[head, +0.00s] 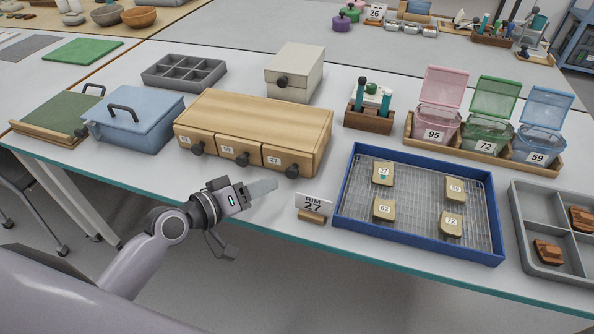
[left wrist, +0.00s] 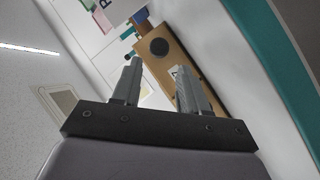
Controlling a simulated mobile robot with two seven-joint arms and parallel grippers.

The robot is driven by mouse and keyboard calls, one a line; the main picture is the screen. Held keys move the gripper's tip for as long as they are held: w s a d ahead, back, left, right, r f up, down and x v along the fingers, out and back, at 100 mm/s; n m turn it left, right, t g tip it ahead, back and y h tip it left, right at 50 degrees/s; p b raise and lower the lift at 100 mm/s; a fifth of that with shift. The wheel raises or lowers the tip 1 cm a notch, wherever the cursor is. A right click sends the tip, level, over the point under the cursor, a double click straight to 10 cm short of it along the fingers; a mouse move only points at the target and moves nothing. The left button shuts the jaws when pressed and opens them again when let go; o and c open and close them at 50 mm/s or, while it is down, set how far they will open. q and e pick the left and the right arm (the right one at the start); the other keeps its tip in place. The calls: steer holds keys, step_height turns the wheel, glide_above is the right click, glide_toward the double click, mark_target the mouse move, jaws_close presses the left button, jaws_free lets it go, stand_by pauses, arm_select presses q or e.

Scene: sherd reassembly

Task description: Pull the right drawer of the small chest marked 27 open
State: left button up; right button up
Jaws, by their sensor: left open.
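The small wooden chest (head: 255,118) stands on the white table with three drawer fronts in a row. The right drawer (head: 290,160) is marked 27, has a dark round knob (head: 292,171) and looks closed. The middle drawer (head: 237,150) is marked 59; the left drawer's label is too small to read surely. In the left wrist view, a wooden front with a dark knob (left wrist: 159,46) shows beyond the open fingers (left wrist: 157,80). My right gripper is not in view.
A card marked RIM 27 (head: 313,204) stands right of my left gripper. A blue tray (head: 345,212) with a wire rack and numbered sherds lies beyond it. A blue lidded box (head: 140,122) stands left of the chest. A whitish box (head: 296,66) stands behind it.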

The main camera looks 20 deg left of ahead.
mark_target(290, 176)
arm_select(q)
steer(key=shift+x, duration=3.45)
steer(key=shift+s, duration=0.1)
jaws_close()
